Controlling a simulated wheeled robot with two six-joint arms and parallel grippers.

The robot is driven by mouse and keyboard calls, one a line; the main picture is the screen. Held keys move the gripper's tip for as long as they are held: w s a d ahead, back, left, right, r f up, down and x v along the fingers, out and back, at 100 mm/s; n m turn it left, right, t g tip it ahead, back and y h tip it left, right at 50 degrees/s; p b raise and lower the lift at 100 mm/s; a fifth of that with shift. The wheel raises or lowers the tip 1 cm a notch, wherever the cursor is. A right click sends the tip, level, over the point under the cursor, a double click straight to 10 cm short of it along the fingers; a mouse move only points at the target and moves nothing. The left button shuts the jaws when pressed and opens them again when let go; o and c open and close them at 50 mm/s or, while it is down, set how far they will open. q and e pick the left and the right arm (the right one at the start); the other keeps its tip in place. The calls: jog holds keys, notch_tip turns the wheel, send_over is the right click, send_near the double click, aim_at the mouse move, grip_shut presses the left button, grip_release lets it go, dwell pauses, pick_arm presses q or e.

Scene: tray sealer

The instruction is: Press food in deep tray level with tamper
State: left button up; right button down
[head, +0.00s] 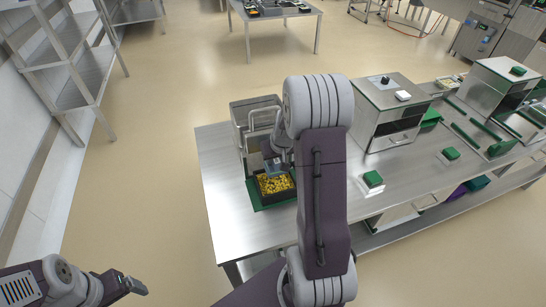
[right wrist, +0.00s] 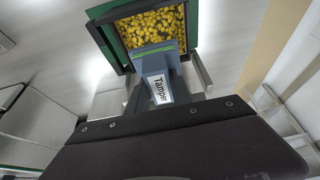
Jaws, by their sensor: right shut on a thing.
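A dark deep tray (head: 261,191) full of yellow food pieces (head: 275,184) stands on a green mat (head: 256,206) near the left end of the steel table. My right gripper (head: 279,157) is shut on the blue tamper (head: 272,168), partly hidden by my arm. In the right wrist view the tamper (right wrist: 154,64), labelled "Tamper", has its flat foot over the near part of the tray (right wrist: 122,61). I cannot tell whether the foot touches the food. My left gripper (head: 136,286) is empty, low at the left, away from the table; its opening is unclear.
A steel container (head: 240,113) stands just behind the tray. A steel machine (head: 392,97) stands to the right on the table, with green blocks (head: 373,179) in front of it. My right arm covers the table's middle. The floor at the left is clear.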

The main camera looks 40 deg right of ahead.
jog(key=shift+d+f, duration=0.1)
jog(key=shift+a+f+b, duration=0.2)
jog(key=shift+f+b, duration=0.55)
notch_tip(320, 180, down, 5)
jog(key=b, duration=0.4)
jog(key=shift+d+r, duration=0.1)
jog(key=shift+r, duration=0.05)
jog(key=shift+f+b, duration=0.45)
jog(key=shift+b, duration=0.2)
jog(key=shift+s+f+b, duration=0.1)
jog(key=shift+f+b, duration=0.35)
jog(key=shift+b, duration=0.05)
dwell(0.7)
notch_tip(320, 180, up, 8)
jog(key=p, duration=0.6)
jog(key=shift+f+p, duration=0.15)
jog(key=shift+p, duration=0.2)
jog(key=shift+f, duration=0.1)
